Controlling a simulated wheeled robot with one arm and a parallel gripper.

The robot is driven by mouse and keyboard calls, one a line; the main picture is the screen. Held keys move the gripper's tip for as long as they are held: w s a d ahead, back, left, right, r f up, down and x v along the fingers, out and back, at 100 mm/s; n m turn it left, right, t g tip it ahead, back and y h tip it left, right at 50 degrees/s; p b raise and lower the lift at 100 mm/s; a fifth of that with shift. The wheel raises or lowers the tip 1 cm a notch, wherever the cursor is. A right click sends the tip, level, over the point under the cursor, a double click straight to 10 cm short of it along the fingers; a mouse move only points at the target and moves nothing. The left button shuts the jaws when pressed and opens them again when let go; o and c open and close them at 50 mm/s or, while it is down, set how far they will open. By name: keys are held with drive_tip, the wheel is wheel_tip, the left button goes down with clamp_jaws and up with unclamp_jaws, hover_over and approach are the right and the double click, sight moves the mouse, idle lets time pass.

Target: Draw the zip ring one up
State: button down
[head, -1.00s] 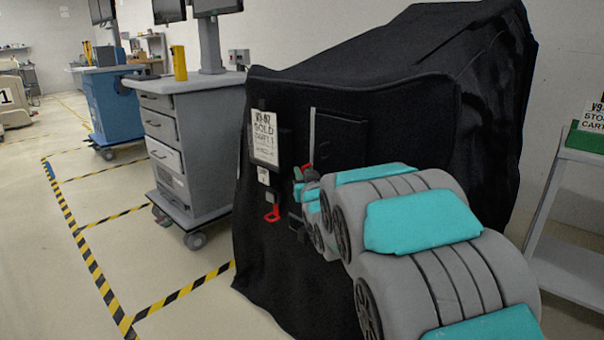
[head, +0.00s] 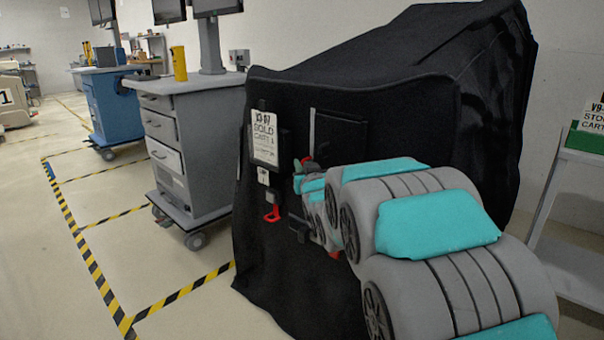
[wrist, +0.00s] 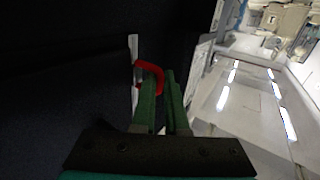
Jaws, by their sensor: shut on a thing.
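The red zip ring (wrist: 150,68) is between the green finger ends of my gripper (wrist: 158,85) in the wrist view, and the fingers are shut on it. The ring lies by a pale zip strip (wrist: 134,70) on the dark cover. In the head view my gripper (head: 303,163) is at the front face of the black cart cover (head: 270,110), just below the upright pale zip strip (head: 312,128). A little red shows at the fingertips there. My arm hides the cover below and right of the gripper.
A grey drawer cart (head: 180,150) stands to the left. A shelf with a green box (head: 586,143) is at right. Striped floor (head: 90,260) is open at left.

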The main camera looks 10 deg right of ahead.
wheel_tip(320, 180, up, 12)
drive_tip(key=shift+r, duration=0.1)
drive_tip(key=c, duration=1.2)
unclamp_jaws()
drive_tip(key=shift+s, duration=0.1)
drive_tip(key=s, duration=0.7)
drive_tip(key=shift+s+d+b, duration=0.15)
drive_tip(key=shift+s+b, duration=0.15)
